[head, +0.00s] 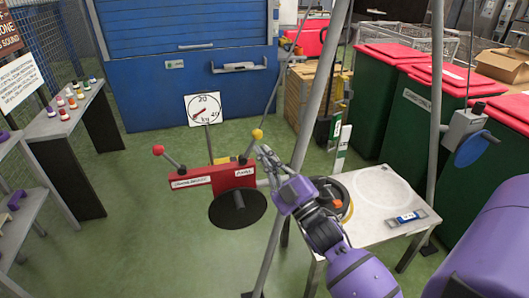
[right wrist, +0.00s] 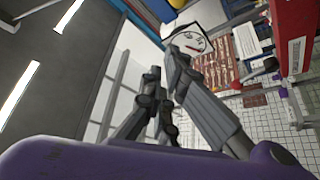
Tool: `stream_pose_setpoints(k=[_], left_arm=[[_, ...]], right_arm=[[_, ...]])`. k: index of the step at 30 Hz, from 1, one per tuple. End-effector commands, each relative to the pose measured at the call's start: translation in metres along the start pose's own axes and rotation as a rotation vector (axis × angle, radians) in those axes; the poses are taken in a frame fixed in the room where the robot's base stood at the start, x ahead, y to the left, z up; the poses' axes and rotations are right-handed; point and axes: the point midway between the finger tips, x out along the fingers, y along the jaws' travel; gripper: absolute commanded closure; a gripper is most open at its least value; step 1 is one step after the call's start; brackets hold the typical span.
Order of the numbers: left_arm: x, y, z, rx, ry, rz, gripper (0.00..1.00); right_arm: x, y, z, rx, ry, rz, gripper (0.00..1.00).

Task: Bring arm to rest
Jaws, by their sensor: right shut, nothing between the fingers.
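My right arm reaches in from the lower right of the head view. Its right gripper (head: 265,155) is shut and empty, just right of the red lever box (head: 205,178). The yellow-knobbed lever (head: 254,141) stands close to the fingertips; I cannot tell whether they touch. The red-knobbed lever (head: 165,155) tilts out at the box's left. In the right wrist view the gripper fingers (right wrist: 168,62) point up, with the round dial (right wrist: 188,40) behind them. My left gripper is not in view.
A white dial sign (head: 204,109) stands behind the box, and a dark disc (head: 238,208) sits below it. A grey pole (head: 318,90) rises close to my arm. A table (head: 375,232) stands right. Green floor is clear at left.

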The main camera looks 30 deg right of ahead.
Motion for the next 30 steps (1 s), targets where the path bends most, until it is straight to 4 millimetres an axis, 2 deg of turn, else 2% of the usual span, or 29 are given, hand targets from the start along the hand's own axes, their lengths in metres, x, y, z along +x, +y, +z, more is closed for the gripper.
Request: stream_pose_setpoints(k=[10, 13, 14, 16, 17, 20, 23, 24, 26, 30], left_arm=[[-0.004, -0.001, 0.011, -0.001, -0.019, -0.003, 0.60], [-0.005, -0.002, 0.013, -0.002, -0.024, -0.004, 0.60], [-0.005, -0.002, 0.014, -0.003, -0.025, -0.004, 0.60], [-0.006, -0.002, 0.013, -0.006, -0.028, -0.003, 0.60], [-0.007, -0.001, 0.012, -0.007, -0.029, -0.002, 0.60], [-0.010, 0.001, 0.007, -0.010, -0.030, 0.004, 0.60], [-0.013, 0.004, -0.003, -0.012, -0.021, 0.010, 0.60], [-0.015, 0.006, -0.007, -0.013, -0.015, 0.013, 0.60], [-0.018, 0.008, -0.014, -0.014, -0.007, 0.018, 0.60], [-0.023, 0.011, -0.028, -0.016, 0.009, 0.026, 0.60]], right_arm=[[0.000, 0.000, 0.000, 0.006, -0.001, -0.001, 1.00], [0.000, -0.005, 0.012, 0.049, -0.054, -0.017, 1.00], [0.000, -0.011, 0.018, 0.076, -0.084, -0.031, 1.00], [-0.016, -0.040, 0.033, 0.165, -0.189, -0.084, 1.00], [-0.028, -0.053, 0.041, 0.198, -0.239, -0.108, 1.00], [-0.083, -0.096, 0.061, 0.304, -0.418, -0.189, 1.00], [-0.148, -0.135, 0.073, 0.398, -0.590, -0.258, 1.00], [-0.176, -0.148, 0.075, 0.430, -0.656, -0.283, 1.00], [-0.218, -0.167, 0.074, 0.477, -0.753, -0.316, 1.00], [-0.315, -0.200, 0.058, 0.571, -0.955, -0.378, 1.00]])
